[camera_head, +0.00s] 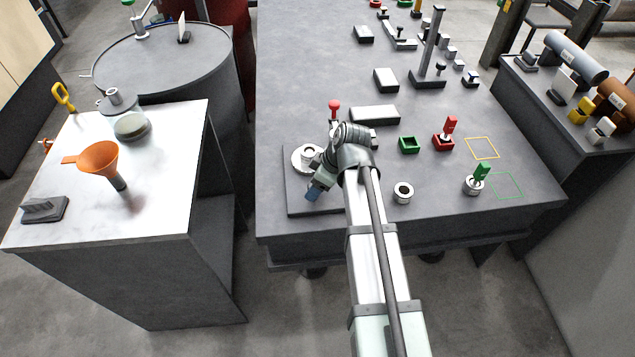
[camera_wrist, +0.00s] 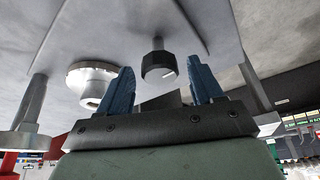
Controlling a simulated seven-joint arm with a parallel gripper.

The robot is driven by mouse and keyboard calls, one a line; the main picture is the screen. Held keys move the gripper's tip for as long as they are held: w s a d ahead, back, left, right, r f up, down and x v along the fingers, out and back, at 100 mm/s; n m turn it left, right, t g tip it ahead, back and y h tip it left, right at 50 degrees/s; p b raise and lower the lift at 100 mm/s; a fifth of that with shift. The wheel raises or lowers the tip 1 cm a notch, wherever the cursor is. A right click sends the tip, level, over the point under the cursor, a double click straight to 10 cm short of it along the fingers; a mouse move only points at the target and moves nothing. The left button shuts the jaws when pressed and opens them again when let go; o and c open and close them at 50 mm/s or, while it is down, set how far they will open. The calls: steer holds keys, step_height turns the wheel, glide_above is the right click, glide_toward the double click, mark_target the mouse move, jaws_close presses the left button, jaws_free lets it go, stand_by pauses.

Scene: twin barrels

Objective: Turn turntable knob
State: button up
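My gripper (camera_wrist: 160,66) is open, with one blue finger on each side of the knob and a visible gap to both. In the head view my gripper (camera_head: 314,192) is low over the front of a dark square base plate (camera_head: 296,206). The turntable seems to be the pale round disc (camera_head: 299,160) on that plate, partly hidden by my wrist. The knob is hidden in the head view.
A silver ring-shaped part (camera_head: 403,193) stands right of my arm. A green tray (camera_head: 409,145) and a red tray (camera_head: 440,145) are behind it. A red-topped post (camera_head: 334,108) stands behind the plate. A white table (camera_head: 60,190) with an orange funnel (camera_head: 98,158) is at left.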

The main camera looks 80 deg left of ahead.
steer(key=shift+o, duration=0.2)
steer(key=shift+r, duration=0.15)
steer(key=v, duration=1.3)
steer(key=shift+r, duration=0.25)
steer(key=shift+w, duration=0.15)
